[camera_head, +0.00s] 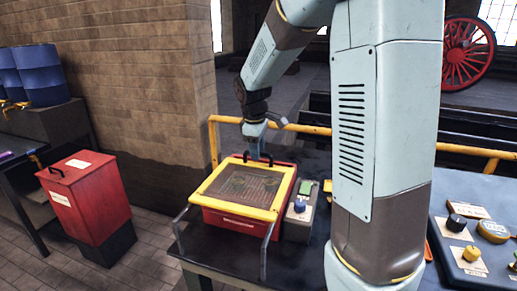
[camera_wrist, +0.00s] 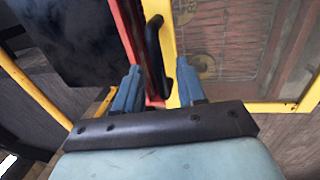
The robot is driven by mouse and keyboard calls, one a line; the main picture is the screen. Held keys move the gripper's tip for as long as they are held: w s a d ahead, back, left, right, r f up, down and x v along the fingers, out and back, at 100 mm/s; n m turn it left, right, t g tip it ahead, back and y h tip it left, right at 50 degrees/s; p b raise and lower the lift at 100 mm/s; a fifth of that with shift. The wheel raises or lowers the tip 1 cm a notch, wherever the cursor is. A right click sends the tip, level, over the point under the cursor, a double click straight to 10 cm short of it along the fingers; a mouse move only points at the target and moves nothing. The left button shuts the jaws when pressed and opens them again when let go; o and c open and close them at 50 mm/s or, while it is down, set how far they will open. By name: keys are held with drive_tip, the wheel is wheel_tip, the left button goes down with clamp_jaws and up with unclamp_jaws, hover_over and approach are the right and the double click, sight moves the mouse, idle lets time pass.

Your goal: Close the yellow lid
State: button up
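The yellow lid (camera_head: 208,181) is a yellow frame around a see-through pane, lying on the red box (camera_head: 235,222) on the dark table. It looks flat or nearly so; I cannot tell whether it is fully seated. Its black handle (camera_head: 257,158) is at the far edge. My gripper (camera_head: 258,153) points down at that handle. In the wrist view, my gripper (camera_wrist: 160,76) is open, with one blue finger on each side of the black handle (camera_wrist: 155,45). The yellow frame (camera_wrist: 165,22) and a red box edge (camera_wrist: 130,30) show beside it. Contact with the handle is not clear.
A small grey control box with a blue knob (camera_head: 299,207) stands right of the red box. Grey bars (camera_head: 265,250) rise at the table's front. A yellow rail (camera_head: 300,128) runs behind. A red bin (camera_head: 88,195) stands on the floor at left. A knob panel (camera_head: 480,240) is at right.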

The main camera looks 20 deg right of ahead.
clamp_jaws()
idle(0.3)
idle(0.4)
